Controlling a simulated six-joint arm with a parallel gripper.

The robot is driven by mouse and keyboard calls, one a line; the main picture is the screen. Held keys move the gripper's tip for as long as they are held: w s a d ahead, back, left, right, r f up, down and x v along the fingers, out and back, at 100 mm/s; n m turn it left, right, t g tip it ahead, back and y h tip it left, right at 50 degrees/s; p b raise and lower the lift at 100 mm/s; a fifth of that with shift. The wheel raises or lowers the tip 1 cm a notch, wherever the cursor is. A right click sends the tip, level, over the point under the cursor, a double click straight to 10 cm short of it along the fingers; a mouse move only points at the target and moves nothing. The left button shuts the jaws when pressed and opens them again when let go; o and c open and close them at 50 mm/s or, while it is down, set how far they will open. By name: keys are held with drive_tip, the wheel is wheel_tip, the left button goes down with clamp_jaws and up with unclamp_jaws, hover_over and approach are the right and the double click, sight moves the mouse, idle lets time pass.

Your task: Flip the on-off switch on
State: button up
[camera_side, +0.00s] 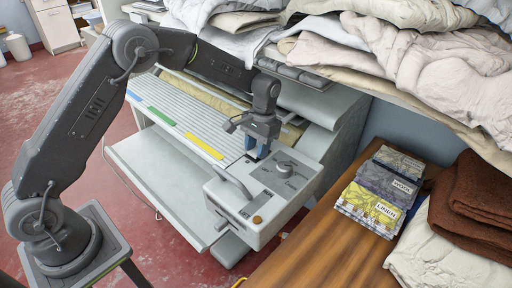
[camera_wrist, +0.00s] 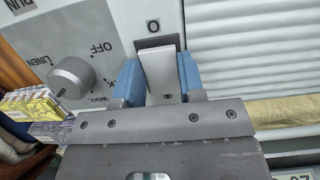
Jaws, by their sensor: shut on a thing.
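The on-off switch (camera_wrist: 160,70) is a pale lever in a dark slot on the grey control panel (camera_wrist: 120,30), with an "O" mark beyond it in the wrist view. My gripper (camera_side: 257,148) is at the panel, on the rear left part of its top in the side view. In the wrist view its two blue fingers (camera_wrist: 160,82) stand on either side of the switch, closed on it. In the side view the fingers largely hide the switch.
A round knob (camera_wrist: 72,77) marked OFF, LINEN and WOOL sits beside the switch. The ironer's slatted bed (camera_side: 185,115) lies left of the panel. Folded labelled cloths (camera_side: 383,188) rest on the wooden table (camera_side: 320,255). Heaped linen (camera_side: 400,70) overhangs behind.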

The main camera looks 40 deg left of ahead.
drive_tip(key=shift+w+g, duration=0.15)
drive_tip(key=shift+g, duration=0.55)
drive_tip(key=o, duration=0.9)
drive_tip(key=shift+o, duration=0.2)
